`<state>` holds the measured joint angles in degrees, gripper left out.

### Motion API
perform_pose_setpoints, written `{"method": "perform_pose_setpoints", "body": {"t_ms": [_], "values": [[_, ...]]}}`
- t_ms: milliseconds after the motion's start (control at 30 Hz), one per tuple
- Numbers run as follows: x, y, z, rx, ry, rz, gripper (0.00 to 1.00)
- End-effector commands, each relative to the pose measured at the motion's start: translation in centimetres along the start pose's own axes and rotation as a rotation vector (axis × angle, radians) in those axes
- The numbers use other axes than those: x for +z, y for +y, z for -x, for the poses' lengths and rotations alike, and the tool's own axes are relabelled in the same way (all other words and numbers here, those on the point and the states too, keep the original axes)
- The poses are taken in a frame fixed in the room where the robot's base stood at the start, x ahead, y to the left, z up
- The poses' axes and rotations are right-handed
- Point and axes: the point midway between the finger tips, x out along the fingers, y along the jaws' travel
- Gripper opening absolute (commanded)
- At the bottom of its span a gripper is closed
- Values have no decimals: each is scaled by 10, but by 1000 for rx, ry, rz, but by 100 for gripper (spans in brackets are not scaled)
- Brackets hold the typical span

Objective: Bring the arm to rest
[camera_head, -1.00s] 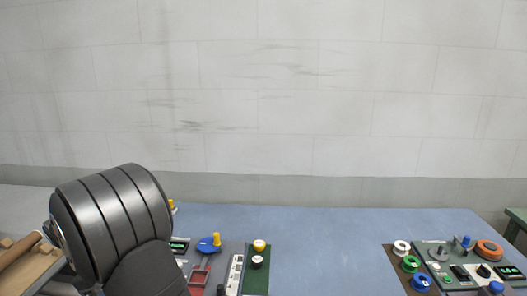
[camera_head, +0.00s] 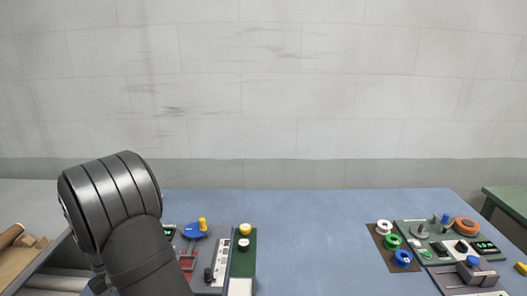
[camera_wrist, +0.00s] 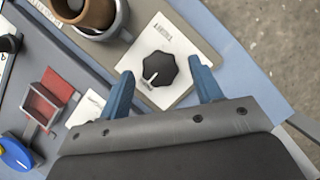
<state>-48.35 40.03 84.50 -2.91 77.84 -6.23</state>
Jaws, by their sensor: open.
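My gripper (camera_wrist: 160,66) shows in the wrist view with its two blue fingers apart. A black knob (camera_wrist: 161,70) with a white pointer line sits on a white labelled plate (camera_wrist: 174,36) between and just beyond the fingertips. I see nothing held in the jaws. Whether a finger touches the knob, I cannot tell. In the head view my dark arm stands at the lower left, and the gripper is out of sight there.
In the wrist view, a metal cup with a brown roll (camera_wrist: 98,14), a red bracket (camera_wrist: 47,97) and a blue knob (camera_wrist: 15,152) lie left. In the head view, a control panel (camera_head: 436,248) with spools stands right. The blue bench (camera_head: 300,225) is clear mid-picture.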

Motion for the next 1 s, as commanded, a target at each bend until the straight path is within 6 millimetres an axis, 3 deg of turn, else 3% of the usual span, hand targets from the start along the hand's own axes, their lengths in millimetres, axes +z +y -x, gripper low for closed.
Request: {"method": "perform_pose_setpoints", "body": {"t_ms": [700, 1000], "values": [[3, 8, -1, -304, 0, -730, 59], [4, 8, -2, -362, 0, -873, 59]]}}
